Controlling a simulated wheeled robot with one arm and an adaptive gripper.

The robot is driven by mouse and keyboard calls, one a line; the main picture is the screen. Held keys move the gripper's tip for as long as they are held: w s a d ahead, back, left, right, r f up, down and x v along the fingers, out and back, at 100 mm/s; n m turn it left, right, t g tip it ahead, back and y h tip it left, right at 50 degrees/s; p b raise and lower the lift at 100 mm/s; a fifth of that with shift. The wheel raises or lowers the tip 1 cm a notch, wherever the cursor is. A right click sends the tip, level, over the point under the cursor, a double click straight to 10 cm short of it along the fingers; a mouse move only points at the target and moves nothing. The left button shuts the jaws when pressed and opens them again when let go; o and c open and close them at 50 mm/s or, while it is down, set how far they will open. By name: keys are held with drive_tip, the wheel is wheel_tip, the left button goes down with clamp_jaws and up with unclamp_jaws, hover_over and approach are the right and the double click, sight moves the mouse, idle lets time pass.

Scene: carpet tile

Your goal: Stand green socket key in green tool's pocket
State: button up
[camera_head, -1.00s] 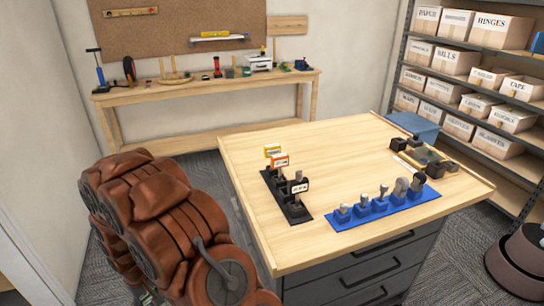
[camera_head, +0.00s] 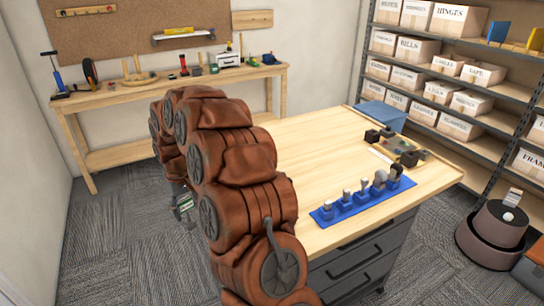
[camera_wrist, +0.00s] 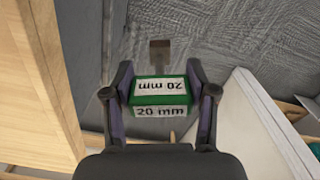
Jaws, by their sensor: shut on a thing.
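My gripper (camera_wrist: 161,95) is shut on the green socket key (camera_wrist: 161,97), whose green block bears white "20 mm" labels. A grey shank end (camera_wrist: 160,52) shows beyond the block in the wrist view. The dark stand with colour-labelled tools, seen in the earlier head view, is now hidden behind my arm. The green tool's pocket cannot be made out.
A blue rack (camera_head: 326,219) holding several grey tools stands at the table's near right. A tray with dark blocks (camera_head: 397,148) lies behind it. The wooden tabletop (camera_head: 310,150) is clear between. A workbench (camera_head: 130,98) and loaded shelves (camera_head: 440,65) line the walls.

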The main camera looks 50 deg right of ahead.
drive_tip(key=s+d+r+m+p, duration=0.1)
drive_tip(key=s+d+r+m, duration=0.1)
drive_tip(key=s+d+r, duration=0.6)
drive_tip(key=s+d+r+m+p, duration=0.1)
drive_tip(key=s+d+r, duration=0.3)
drive_tip(key=d+r, duration=0.85)
drive_tip(key=s+f+b, duration=0.1)
drive_tip(key=s+f, duration=0.2)
drive_tip(key=f, duration=0.2)
drive_tip(key=shift+s+a+f+m, duration=0.3)
drive_tip(key=shift+s+a+f, duration=0.05)
drive_tip(key=shift+s+a, duration=0.05)
drive_tip(key=shift+s+a+f+b, duration=0.15)
drive_tip(key=shift+s+b, duration=0.1)
drive_tip(key=shift+b, duration=0.35)
drive_tip(key=shift+f+b, duration=1.95)
drive_tip(key=shift+f, duration=0.8)
drive_tip(key=o, duration=1.6)
drive_tip(key=shift+o, duration=0.2)
drive_tip(key=shift+r, duration=0.1)
